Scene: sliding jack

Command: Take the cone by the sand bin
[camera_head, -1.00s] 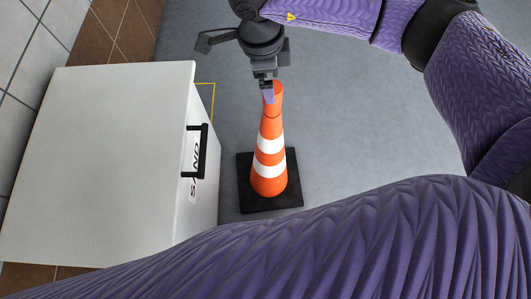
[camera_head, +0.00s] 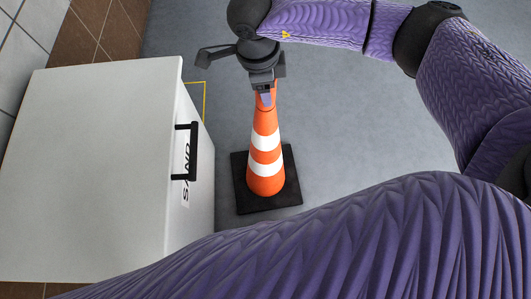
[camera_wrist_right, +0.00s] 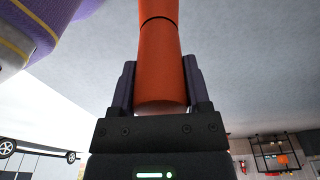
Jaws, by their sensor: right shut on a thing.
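The orange cone (camera_head: 266,156) with white bands and a black square base stands beside the white sand bin (camera_head: 95,165), to its right in the head view. My right gripper (camera_head: 265,98) is shut on the top of the cone. In the right wrist view the two fingers (camera_wrist_right: 160,90) lie on either side of the cone's orange top (camera_wrist_right: 160,50). I cannot tell whether the base touches the floor. My left gripper is not in view.
The bin has a black handle (camera_head: 193,152) on the side facing the cone. A yellow line (camera_head: 205,100) marks the floor behind the bin. The grey floor (camera_head: 335,110) right of the cone is clear. Tiled wall stands at the left.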

